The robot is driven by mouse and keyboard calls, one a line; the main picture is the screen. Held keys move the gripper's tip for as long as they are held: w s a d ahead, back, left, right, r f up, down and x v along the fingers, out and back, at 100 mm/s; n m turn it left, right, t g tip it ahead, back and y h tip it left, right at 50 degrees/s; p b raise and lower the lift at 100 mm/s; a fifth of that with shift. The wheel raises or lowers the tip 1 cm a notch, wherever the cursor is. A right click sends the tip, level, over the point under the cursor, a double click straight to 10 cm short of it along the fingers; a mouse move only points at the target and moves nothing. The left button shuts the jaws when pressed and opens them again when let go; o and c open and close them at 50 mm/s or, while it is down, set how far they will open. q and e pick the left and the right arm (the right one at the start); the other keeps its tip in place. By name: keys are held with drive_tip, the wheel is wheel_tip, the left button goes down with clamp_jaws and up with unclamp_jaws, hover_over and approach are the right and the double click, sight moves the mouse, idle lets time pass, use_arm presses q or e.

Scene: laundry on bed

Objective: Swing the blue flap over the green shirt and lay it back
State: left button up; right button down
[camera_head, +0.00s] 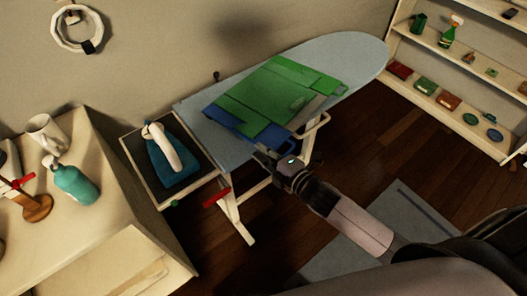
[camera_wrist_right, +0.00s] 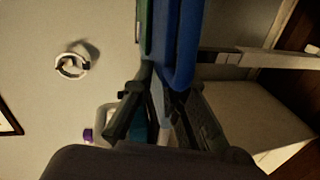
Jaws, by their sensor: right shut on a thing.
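The green shirt (camera_head: 285,88) lies folded flat on the light blue ironing board (camera_head: 350,55). The blue flap (camera_head: 240,125) shows along the shirt's near left edge, beside the board's near side. My right gripper (camera_head: 268,157) is at the near corner of the blue flap, at the board's edge, and is shut on the flap. In the right wrist view the blue flap (camera_wrist_right: 183,45) hangs edge-on in front of the gripper (camera_wrist_right: 160,105), with a green strip beside it. The exact grip point is partly hidden by the fingers. My left gripper is not in view.
A white iron (camera_head: 168,148) rests on a blue pad on the tray (camera_head: 141,168) at the board's left end. A cabinet (camera_head: 125,195) with a mug (camera_head: 47,133) and teal bottle (camera_head: 73,183) stands left. A shelf (camera_head: 445,55) stands at the right.

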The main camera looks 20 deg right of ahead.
drive_tip(key=c, duration=1.7)
unclamp_jaws()
drive_tip(key=shift+r, duration=0.1)
